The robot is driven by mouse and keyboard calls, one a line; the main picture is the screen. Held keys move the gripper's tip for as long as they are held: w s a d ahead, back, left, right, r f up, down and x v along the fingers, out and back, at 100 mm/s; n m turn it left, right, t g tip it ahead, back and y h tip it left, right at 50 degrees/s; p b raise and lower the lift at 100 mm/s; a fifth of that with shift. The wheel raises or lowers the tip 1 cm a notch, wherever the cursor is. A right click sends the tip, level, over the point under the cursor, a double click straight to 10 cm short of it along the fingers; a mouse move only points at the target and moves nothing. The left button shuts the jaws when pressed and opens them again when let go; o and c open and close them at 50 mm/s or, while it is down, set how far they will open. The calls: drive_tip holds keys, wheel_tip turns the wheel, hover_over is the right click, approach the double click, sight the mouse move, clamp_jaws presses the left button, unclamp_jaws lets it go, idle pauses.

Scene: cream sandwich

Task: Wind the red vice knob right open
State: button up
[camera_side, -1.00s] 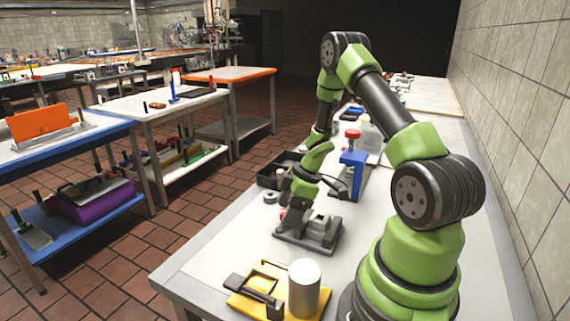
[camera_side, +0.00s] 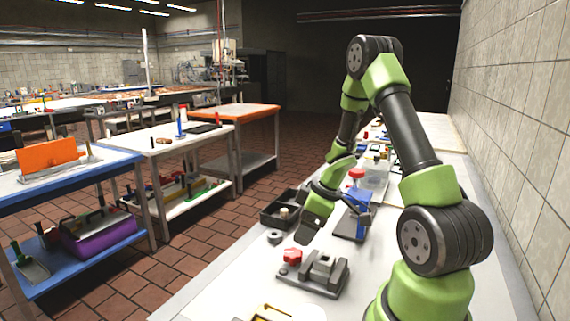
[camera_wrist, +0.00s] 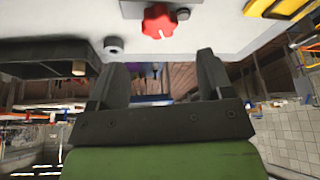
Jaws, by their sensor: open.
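The grey vice (camera_side: 325,274) sits on the white bench top, with its red lobed knob (camera_side: 291,256) at its left end. The knob also shows at the top of the wrist view (camera_wrist: 158,22), with only a strip of the vice beside it. My gripper (camera_side: 306,236) is above and behind the knob in the side view, apart from it. In the wrist view my two dark fingers (camera_wrist: 162,72) are spread with nothing between them. The knob lies beyond the fingertips. The fingertips are small in the side view.
A black tray (camera_side: 272,218) and a grey ring (camera_side: 274,237) lie left of my gripper. A blue press (camera_side: 354,220) with a red top stands close to its right. Bare bench surrounds the vice's left side.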

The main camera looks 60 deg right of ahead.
drive_tip(key=w+r+m+t+h, duration=0.25)
drive_tip(key=r+m+h, duration=0.5)
drive_tip(key=r, duration=0.65)
drive_tip(key=s+a+r+m+y, duration=0.1)
drive_tip(key=a+m+y, duration=0.1)
drive_tip(key=a, duration=0.3)
drive_tip(key=s+a+r+m+g+y, duration=0.1)
drive_tip(key=s+a+r+m+y, duration=0.1)
drive_tip(key=a+m, duration=0.2)
drive_tip(key=s+a+r+m+g+y, duration=0.1)
drive_tip(key=s+a+r+m+y, duration=0.1)
drive_tip(key=a, duration=0.4)
drive_tip(key=shift+a+r+m, duration=0.15)
drive_tip(key=shift+m, duration=0.4)
